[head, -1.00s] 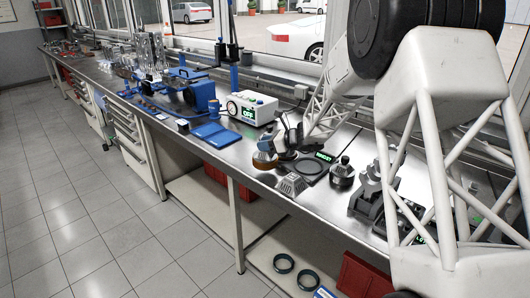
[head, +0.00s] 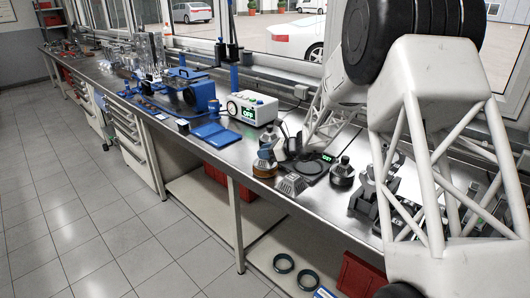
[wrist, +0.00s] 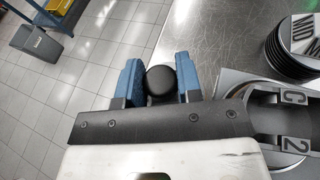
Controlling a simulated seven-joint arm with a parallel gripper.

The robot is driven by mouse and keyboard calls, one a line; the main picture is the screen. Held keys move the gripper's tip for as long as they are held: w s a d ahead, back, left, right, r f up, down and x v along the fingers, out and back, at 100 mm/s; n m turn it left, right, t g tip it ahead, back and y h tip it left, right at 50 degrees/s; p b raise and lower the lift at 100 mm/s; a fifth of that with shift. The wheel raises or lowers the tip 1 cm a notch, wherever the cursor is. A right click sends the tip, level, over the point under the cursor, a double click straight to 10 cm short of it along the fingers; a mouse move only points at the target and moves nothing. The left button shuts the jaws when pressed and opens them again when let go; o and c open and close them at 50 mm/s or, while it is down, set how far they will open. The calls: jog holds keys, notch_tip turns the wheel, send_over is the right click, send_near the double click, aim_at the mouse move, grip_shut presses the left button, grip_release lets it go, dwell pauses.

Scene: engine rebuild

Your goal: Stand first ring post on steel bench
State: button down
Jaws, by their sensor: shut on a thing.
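My gripper (wrist: 160,86) shows in the wrist view with its two blue fingers closed on both sides of a black round-topped piece, which I take to be the ring post (wrist: 161,80). I see it from above, so its lower part is hidden. I cannot tell there whether the post touches the bench. The bench also shows bare in the wrist view (wrist: 228,40).
A dark device with a lit display (head: 327,157) and a round plate stands right of my gripper. A grey block (head: 291,184) and a black knobbed piece (head: 341,174) are near it. In the wrist view, stacked black discs (wrist: 293,52) and a lettered grey fixture (wrist: 270,105) lie right; floor lies left.

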jog(key=shift+f, duration=0.1)
jog(key=c, duration=0.8)
grip_release()
jog(key=v, duration=1.2)
